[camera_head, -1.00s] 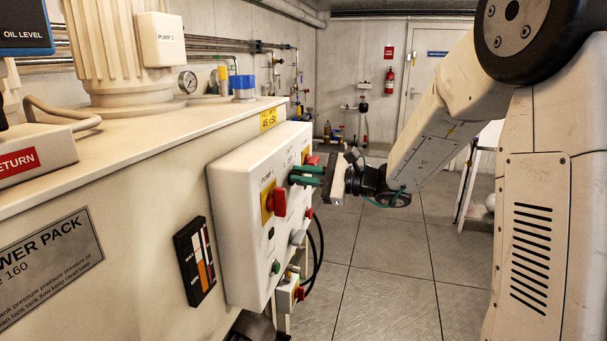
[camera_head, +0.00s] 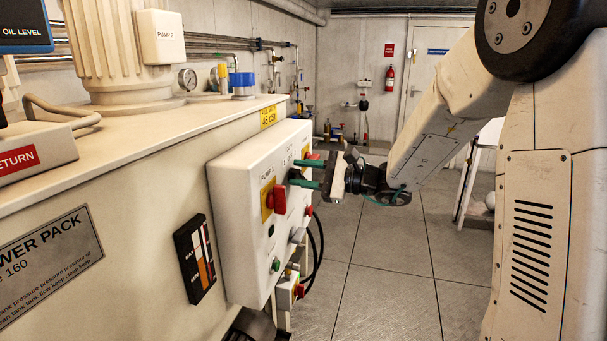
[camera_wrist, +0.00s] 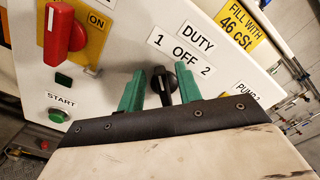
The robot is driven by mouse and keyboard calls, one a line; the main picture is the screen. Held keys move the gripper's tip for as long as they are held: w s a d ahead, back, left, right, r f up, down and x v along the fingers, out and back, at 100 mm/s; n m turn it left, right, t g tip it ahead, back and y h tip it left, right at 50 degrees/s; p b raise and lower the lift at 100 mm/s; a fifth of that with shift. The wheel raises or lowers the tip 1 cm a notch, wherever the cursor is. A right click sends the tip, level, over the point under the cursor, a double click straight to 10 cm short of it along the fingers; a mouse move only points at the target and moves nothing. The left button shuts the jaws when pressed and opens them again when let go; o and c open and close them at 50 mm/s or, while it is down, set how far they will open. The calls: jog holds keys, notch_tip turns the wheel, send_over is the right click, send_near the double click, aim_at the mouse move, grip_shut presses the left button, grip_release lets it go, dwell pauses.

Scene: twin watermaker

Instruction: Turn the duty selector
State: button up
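The duty selector is a small black knob (camera_wrist: 163,85) below the labels "1", "OFF" and "2" on the white control panel (camera_head: 235,180). In the wrist view its handle stands roughly upright in the picture and seems to point towards "1"; its mark is too small to be sure. My gripper (camera_wrist: 159,88) has green fingers on either side of the knob, with visible gaps, so it is open around it. In the head view the gripper (camera_head: 305,174) faces the panel, its fingers apart; the knob is mostly hidden there.
A red switch (camera_wrist: 64,34) on a yellow plate and a green start button (camera_wrist: 57,115) lie left of the selector. A yellow "46 cSt" label (camera_wrist: 240,22) is at upper right. Black cables (camera_head: 319,245) hang below the panel.

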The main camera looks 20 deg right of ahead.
jog(key=shift+d, duration=0.1)
jog(key=v, duration=0.7)
jog(key=shift+s+d, duration=0.25)
